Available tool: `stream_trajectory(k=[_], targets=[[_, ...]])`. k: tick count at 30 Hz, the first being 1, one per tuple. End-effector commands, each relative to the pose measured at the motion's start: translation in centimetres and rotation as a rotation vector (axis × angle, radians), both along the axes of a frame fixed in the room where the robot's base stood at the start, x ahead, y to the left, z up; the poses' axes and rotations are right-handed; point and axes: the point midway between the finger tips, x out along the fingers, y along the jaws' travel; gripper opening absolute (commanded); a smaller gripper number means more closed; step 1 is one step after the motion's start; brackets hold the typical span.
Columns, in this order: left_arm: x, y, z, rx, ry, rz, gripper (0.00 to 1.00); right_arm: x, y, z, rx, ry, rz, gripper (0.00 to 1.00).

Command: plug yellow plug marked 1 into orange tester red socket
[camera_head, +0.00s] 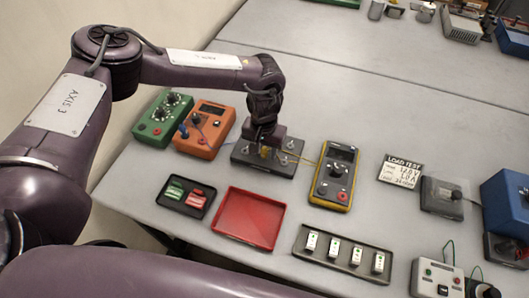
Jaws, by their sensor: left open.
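The orange tester (213,143) stands at the back left of the table, with a dark display and small fittings on its face. I cannot make out its red socket at this size. My left gripper (265,148) points down over a dark block with metal posts (243,157), right of the tester. It is open. A small yellow piece (266,153) shows at its fingertips; it may be the yellow plug, but no number can be read and contact is unclear. A thin yellow lead (306,160) runs from there toward the yellow meter (335,176). My right gripper is not in view.
A green tester (160,120) stands close left of the orange one. In front are a black tray of coloured parts (173,206), an empty red tray (222,233) and a black rack (318,257). A load test sign (400,171) and blue box (507,200) are at right.

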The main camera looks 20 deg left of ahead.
Motion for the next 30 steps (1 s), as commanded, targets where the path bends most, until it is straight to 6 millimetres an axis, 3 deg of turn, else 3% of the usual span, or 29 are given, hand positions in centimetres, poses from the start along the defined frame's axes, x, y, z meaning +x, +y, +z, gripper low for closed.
stream_trajectory(k=[30], targets=[[0.01, -0.01, 0.04, 0.0, 0.0, 0.0, 0.44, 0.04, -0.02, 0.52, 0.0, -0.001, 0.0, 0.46]])
